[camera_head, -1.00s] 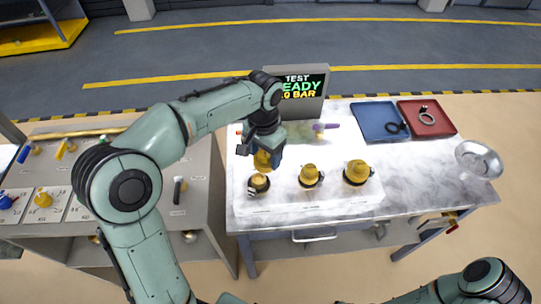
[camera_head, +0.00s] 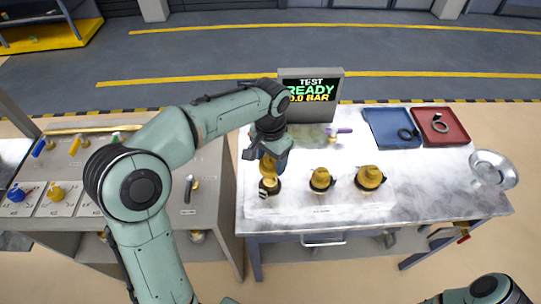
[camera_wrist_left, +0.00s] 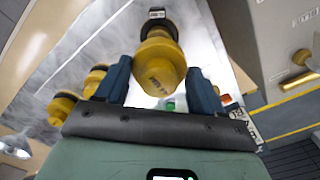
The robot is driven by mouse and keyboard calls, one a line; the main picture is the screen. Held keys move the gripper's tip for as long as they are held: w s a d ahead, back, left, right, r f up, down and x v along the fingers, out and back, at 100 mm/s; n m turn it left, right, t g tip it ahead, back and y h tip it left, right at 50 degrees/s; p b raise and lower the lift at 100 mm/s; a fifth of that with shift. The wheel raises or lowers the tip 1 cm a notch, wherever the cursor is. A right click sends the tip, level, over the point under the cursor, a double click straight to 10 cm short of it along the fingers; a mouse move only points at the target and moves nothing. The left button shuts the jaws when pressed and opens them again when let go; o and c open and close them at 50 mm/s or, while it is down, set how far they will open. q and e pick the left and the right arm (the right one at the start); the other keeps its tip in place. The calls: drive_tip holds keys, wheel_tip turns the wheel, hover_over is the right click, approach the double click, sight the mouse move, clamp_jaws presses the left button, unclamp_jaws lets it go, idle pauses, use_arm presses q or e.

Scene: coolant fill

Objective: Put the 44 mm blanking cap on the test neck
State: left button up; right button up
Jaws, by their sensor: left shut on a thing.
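My left gripper (camera_head: 267,156) is shut on a yellow cap, seen between the blue fingers in the left wrist view (camera_wrist_left: 158,68); its marking is too small to read surely. It is over the leftmost of three yellow fittings with dark collars on the bench's white plate. That leftmost fitting (camera_head: 268,188) is partly covered from above, and I cannot tell whether the cap touches it. The middle fitting (camera_head: 321,180) and right fitting (camera_head: 370,178) stand clear of the gripper. I cannot tell which is the test neck. My right gripper is out of view.
A display (camera_head: 311,92) reading TEST READY stands behind the gripper. A blue tray (camera_head: 385,123) and a red tray (camera_head: 452,119) hold rings at the back right. A metal bowl (camera_head: 494,170) sits at the right edge. A side table with a blue cap (camera_head: 17,195) is at left.

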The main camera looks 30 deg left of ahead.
use_arm(q)
drive_tip(key=b, duration=0.2)
hover_over(270, 180)
drive_tip(key=shift+f, duration=2.25)
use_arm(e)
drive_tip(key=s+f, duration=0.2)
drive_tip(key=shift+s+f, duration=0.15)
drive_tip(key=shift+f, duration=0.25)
use_arm(q)
drive_tip(key=shift+p, duration=0.35)
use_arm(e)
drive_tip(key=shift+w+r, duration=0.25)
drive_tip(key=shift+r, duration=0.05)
use_arm(q)
drive_tip(key=shift+f, duration=0.15)
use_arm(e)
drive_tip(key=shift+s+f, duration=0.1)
use_arm(q)
drive_tip(key=shift+f+b, duration=0.3)
drive_tip(key=shift+f, duration=0.05)
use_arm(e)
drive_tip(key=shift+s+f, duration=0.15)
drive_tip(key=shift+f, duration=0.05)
use_arm(q)
drive_tip(key=shift+f+b, duration=0.45)
drive_tip(key=shift+f, duration=0.45)
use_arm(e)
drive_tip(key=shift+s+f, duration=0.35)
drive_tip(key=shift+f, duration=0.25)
